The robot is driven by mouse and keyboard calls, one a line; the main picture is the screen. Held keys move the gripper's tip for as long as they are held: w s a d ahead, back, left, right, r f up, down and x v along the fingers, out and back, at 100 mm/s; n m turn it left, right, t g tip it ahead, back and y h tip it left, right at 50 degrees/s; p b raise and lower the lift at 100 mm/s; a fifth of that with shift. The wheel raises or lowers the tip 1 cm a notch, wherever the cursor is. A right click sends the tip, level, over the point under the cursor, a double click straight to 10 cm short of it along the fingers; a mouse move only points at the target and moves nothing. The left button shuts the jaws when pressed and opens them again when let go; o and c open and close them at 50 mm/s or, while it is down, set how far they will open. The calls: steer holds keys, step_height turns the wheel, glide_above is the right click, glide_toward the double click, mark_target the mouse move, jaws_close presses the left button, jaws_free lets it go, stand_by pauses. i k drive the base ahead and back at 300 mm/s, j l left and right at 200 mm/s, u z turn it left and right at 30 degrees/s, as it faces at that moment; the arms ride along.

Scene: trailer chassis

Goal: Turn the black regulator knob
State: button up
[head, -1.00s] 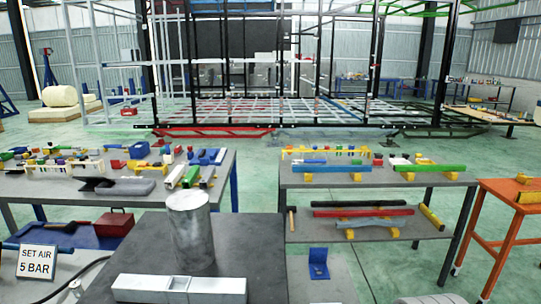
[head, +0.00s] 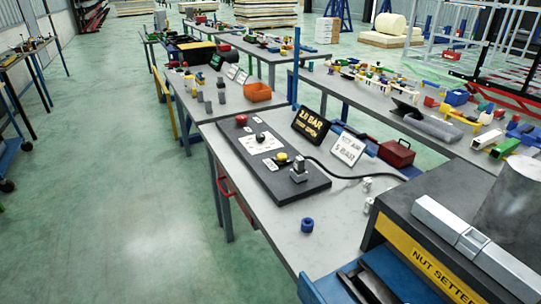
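A dark flat panel (head: 268,165) lies on the grey bench. A white plate (head: 259,145) on it carries a small black knob (head: 261,138), which appears to be the regulator knob. A red button (head: 241,119) sits at the panel's far end. A yellow part (head: 282,157) and a metal fitting (head: 299,170) with a black hose sit at its near end. A black sign (head: 310,125) reads 2.0 BAR with a second line, and a white sign (head: 348,149) reads SET AIR 5 BAR. The knob is too small to read its angle. My gripper is not in view.
A blue ring-shaped part (head: 307,225) and a red box (head: 396,153) lie on the bench. A dark-topped NUT SETTER stand (head: 412,258) with a metal cylinder is at the right. The green floor (head: 110,180) on the left is clear.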

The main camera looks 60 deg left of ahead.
mark_target(259, 138)
steer(key=k+j+u, duration=0.1)
steer(key=k+u, duration=0.15)
steer(key=u, duration=0.15)
steer(key=k+j+u, duration=0.2)
steer(key=u, duration=1.4)
